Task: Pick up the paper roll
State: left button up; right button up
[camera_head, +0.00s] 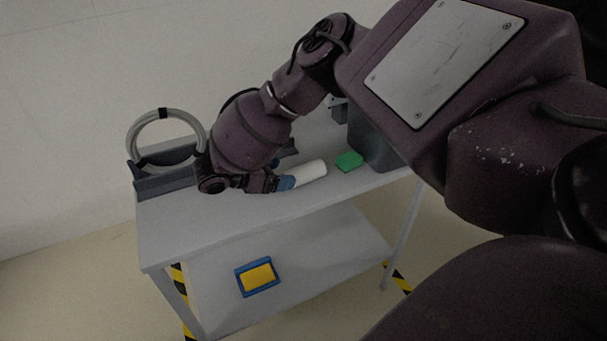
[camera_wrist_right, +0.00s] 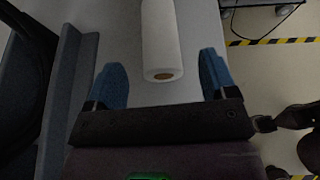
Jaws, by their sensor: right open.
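The white paper roll (camera_head: 309,171) lies on its side on the top of the grey cart (camera_head: 185,226). In the right wrist view the paper roll (camera_wrist_right: 160,40) lies lengthwise, with its brown core end facing my gripper. My right gripper (camera_head: 285,183) is at the roll's left end in the head view. Its two blue fingers stand wide apart in the wrist view (camera_wrist_right: 163,82), one on each side of the roll's near end, with gaps to both. It is open and holds nothing. My left gripper is not in view.
A green block (camera_head: 349,161) and a dark grey bin (camera_head: 372,145) stand right of the roll. A coiled grey hose (camera_head: 143,125) stands in a dark holder (camera_head: 160,184) at the left. A blue-and-yellow item (camera_head: 257,277) is on the lower shelf. The cart top's front left is clear.

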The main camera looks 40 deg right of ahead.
aim_at(304, 174)
jog(key=x, duration=0.2)
jog(key=f+b+x, duration=0.1)
jog(key=x, duration=0.1)
jog(key=shift+w, duration=0.1)
jog(key=shift+d, duration=0.35)
jog(key=c, duration=1.1)
